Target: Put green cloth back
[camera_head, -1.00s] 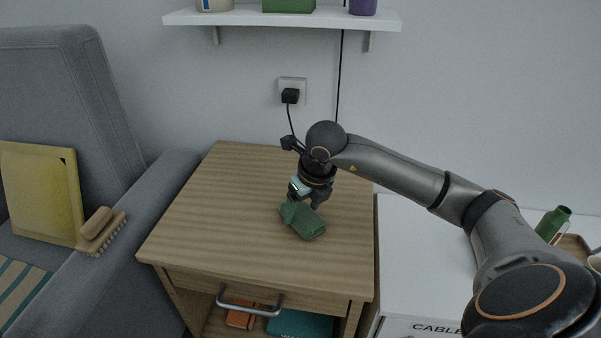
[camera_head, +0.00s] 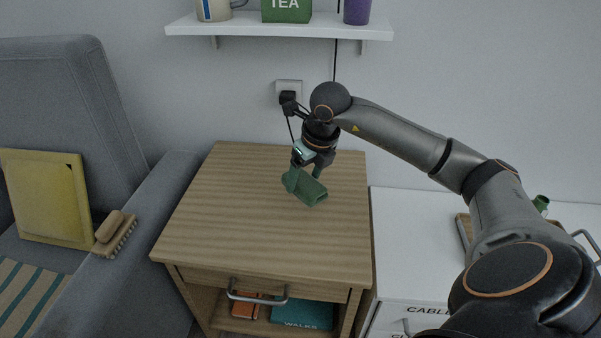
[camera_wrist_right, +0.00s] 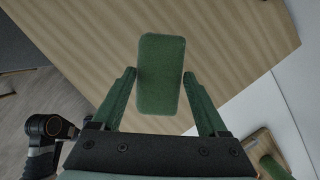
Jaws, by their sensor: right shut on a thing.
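The green cloth (camera_head: 306,188) is a folded, dark green piece held under my right gripper (camera_head: 311,170), over the middle of the wooden nightstand top (camera_head: 220,215). In the right wrist view the cloth (camera_wrist_right: 161,75) lies between the two fingers of my right gripper (camera_wrist_right: 160,85), which is shut on it. The cloth looks raised off the wood, tilted in the head view; its exact height is hard to tell. My left gripper is not in view.
A wall shelf (camera_head: 280,28) holds a green tea box (camera_head: 287,10) and a purple container (camera_head: 357,10). A white cabinet (camera_head: 400,240) stands right. The nightstand top is otherwise clear.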

